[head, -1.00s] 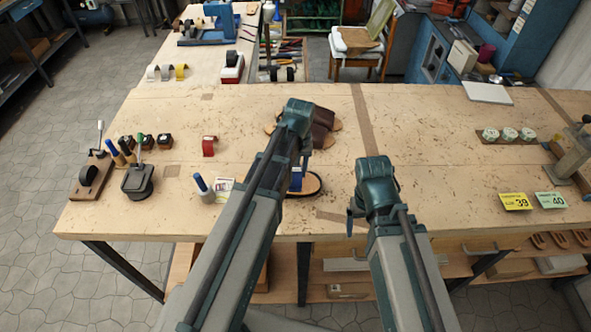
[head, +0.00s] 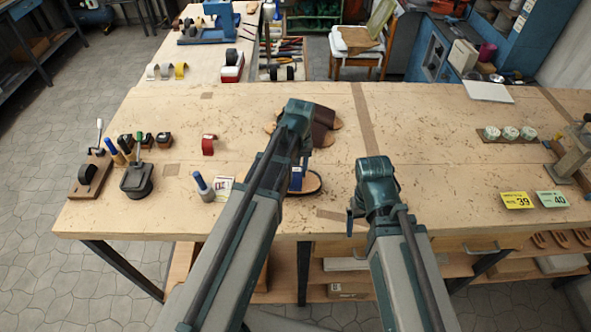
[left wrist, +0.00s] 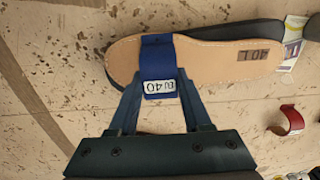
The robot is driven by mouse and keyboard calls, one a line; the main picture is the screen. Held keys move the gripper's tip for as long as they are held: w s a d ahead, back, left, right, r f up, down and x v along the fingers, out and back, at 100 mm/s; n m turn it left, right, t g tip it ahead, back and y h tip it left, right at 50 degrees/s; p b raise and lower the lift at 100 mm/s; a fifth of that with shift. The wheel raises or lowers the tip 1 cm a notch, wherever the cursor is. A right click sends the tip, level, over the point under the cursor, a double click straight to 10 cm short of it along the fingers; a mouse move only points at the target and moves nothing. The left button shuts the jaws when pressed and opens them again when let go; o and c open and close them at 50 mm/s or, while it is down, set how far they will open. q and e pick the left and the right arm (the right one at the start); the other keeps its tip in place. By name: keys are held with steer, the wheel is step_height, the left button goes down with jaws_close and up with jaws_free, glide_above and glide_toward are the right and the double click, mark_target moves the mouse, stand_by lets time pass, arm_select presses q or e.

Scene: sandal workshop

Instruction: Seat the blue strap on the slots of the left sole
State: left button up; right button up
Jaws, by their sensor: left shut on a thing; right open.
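The blue strap (left wrist: 158,56) lies across the tan sole (left wrist: 215,62) in the left wrist view, over its end away from the stamped letters. My left gripper (left wrist: 160,92) is shut on the strap's near end at the sole's edge. In the head view the strap (head: 296,180) and sole (head: 312,185) are mostly hidden behind my left arm. The slots are hidden, so I cannot tell whether the strap is in them. My right gripper (head: 352,222) is open and empty over the table's front edge, right of the sole.
A red strap (head: 209,145) stands on the workbench (head: 430,140). The bench right of my right gripper is clear up to the yellow card (head: 516,201).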

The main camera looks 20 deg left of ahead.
arm_select(q)
steer(key=shift+f, duration=0.15)
steer(key=o, duration=1.2)
step_height(320, 180, up, 14)
steer(key=p, duration=1.3)
steer(key=shift+d+p, duration=0.35)
steer(key=shift+w+f, duration=0.1)
steer(key=shift+f, duration=0.05)
steer(key=f+b, duration=0.8)
steer(key=b, duration=0.1)
steer(key=f+b, duration=0.4)
steer(key=f, duration=0.1)
steer(key=shift+a+f, duration=0.1)
steer(key=shift+a, duration=0.25)
